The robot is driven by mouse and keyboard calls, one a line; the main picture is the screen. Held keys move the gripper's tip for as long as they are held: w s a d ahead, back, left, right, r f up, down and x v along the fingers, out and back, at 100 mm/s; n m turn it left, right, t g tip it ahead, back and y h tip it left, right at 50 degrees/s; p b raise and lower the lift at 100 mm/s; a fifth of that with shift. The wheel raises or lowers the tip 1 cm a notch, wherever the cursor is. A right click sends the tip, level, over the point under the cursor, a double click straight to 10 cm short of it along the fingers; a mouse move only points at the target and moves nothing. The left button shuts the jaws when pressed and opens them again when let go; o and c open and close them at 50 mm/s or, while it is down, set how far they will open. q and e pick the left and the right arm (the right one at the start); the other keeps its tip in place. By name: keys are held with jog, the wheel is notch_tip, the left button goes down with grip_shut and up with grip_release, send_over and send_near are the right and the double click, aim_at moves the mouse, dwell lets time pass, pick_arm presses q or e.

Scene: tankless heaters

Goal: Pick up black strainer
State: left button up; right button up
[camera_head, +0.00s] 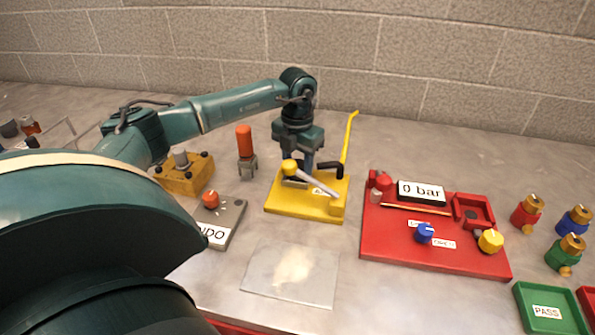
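My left arm reaches in from the left, and its gripper (308,160) points down over the yellow stand (280,208). The fingers are partly hidden behind a yellow knob and a light grey lever, so I cannot tell whether they are open or shut. A small black bent piece (330,167) is on the stand, just right of the gripper; I cannot tell if they touch. A dark cylinder (9,129) lies at the far left edge. I cannot tell for sure which dark piece is the strainer. My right gripper is not in view.
A flat grey plate (250,277) lies in front. Brass-topped fittings (527,213) and a green tray (527,318) are at right.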

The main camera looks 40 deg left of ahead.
pick_arm(q)
jog(key=c, duration=0.7)
